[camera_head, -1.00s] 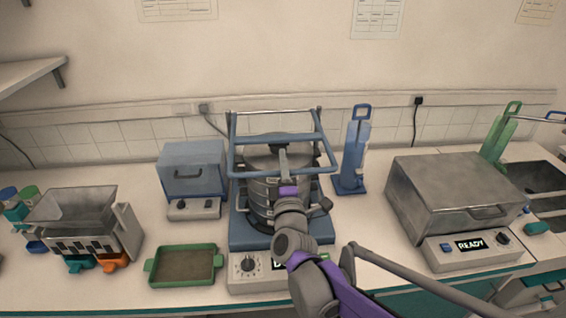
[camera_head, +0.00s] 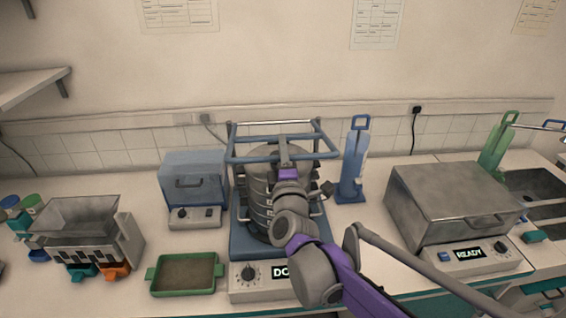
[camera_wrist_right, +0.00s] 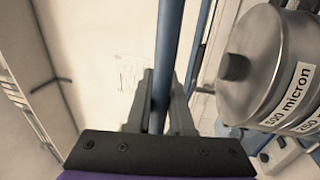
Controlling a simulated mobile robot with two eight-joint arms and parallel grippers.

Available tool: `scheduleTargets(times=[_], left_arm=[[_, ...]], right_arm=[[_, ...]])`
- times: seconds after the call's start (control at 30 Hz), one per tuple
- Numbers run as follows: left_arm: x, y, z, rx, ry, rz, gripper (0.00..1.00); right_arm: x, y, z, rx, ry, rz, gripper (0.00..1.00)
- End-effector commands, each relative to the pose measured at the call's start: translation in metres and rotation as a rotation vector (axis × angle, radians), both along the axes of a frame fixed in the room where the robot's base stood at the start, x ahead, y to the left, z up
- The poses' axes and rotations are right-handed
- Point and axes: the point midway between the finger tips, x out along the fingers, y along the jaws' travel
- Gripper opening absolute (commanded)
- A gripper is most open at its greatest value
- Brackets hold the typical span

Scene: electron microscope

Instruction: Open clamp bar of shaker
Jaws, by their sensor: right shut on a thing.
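The shaker (camera_head: 240,245) stands mid-bench with a stack of round metal sieves (camera_head: 258,185) on its blue base. Its blue clamp bar (camera_head: 250,159) runs across above the stack, joined by side arms to the frame. My right gripper (camera_head: 284,150) is shut on the middle of this bar and partly hides the stack. In the right wrist view the blue bar (camera_wrist_right: 170,40) passes between the two grey fingers of the gripper (camera_wrist_right: 158,115). The lidded sieves (camera_wrist_right: 270,60), labelled in microns, show beside it there. My left gripper is not in view.
A blue-grey box device (camera_head: 195,185) and green tray (camera_head: 185,290) stand left of the shaker. A blue holder (camera_head: 352,170) and a metal-lidded unit reading READY (camera_head: 450,200) stand right. A hopper device (camera_head: 80,225) is at far left. The wall is behind.

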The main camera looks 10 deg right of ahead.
Motion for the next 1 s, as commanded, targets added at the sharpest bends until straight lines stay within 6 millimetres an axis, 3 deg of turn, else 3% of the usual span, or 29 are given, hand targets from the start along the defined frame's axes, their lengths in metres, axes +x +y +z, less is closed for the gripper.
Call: scheduleTargets(times=[0.03, 0.2, 0.43, 0.67, 1.0], left_arm=[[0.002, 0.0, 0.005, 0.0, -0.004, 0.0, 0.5], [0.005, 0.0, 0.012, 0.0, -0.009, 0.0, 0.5], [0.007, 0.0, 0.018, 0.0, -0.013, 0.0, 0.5], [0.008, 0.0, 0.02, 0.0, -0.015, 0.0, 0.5], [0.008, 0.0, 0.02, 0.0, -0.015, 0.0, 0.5]], right_arm=[[0.004, 0.0, 0.014, 0.0, -0.002, -0.001, 0.0], [0.017, 0.0, 0.046, 0.0, -0.001, -0.001, 0.0], [0.034, -0.001, 0.076, 0.0, 0.001, -0.001, 0.0], [0.044, -0.001, 0.089, 0.001, 0.002, -0.001, 0.0], [0.046, 0.0, 0.091, 0.001, 0.003, 0.0, 0.0]])
